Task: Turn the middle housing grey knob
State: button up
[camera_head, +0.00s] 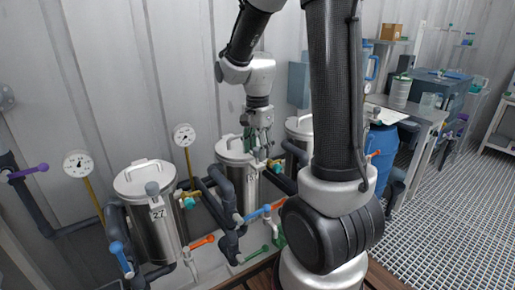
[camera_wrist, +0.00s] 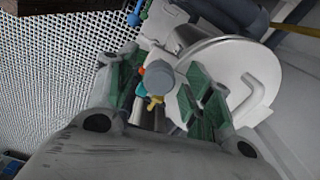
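The middle housing (camera_head: 243,188) is a steel cylinder with a pale lid and a handle. Its lid (camera_wrist: 222,68) fills the upper right of the wrist view. The grey knob (camera_wrist: 160,78) is a round grey disc, seen between the two green-padded fingers of my gripper (camera_wrist: 163,92). The fingers are spread, with visible space on both sides of the knob. In the head view, my gripper (camera_head: 259,148) points down at the right front edge of the middle lid and hides the knob there. Contact with the knob cannot be told.
The left housing (camera_head: 140,207) has its own grey knob (camera_head: 152,188). The right housing (camera_head: 299,128) is partly behind my arm. Dark pipes (camera_head: 227,245) with blue, orange and green valve handles run around the housings. A blue barrel (camera_head: 380,145) and a workbench (camera_head: 420,112) stand at the right.

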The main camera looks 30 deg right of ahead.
jog(key=c, duration=0.9)
jog(key=shift+n, duration=0.5)
jog(key=n, duration=0.3)
jog(key=shift+n, duration=0.4)
jog(key=n, duration=0.4)
jog(key=shift+n, duration=0.3)
jog(key=n, duration=0.4)
jog(key=shift+d, duration=0.1)
jog(key=shift+n, duration=2.2)
